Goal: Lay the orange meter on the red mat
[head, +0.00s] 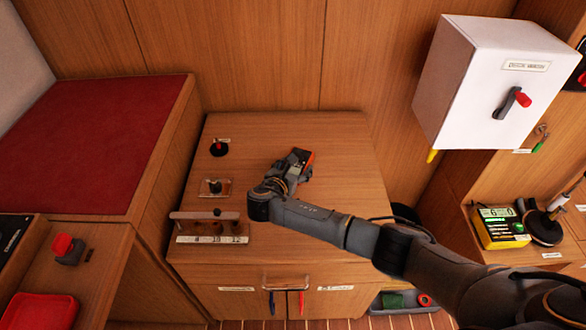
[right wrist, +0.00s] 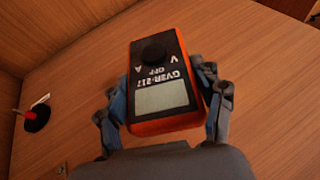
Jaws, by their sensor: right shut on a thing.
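The orange meter (right wrist: 160,85), with a black face, dial and grey display, is between the fingers of my right gripper (right wrist: 165,98) in the right wrist view. In the head view the meter (head: 305,157) shows at the tip of my right gripper (head: 294,168), over the wooden cabinet top; I cannot tell whether it touches the wood. A bright red flat piece with a raised-looking rim (head: 40,311) lies at the bottom left. A large dark red surface (head: 85,140) covers the bench at left. I cannot tell which is the mat. My left gripper is out of view.
On the cabinet top (head: 335,220) are a black-based red knob (head: 218,148), a small clear-based fitting (head: 215,187) and a numbered rail (head: 212,239). A red-topped switch (head: 66,248) stands at left. A white wall box (head: 485,85) and yellow-green instrument (head: 500,228) are at right.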

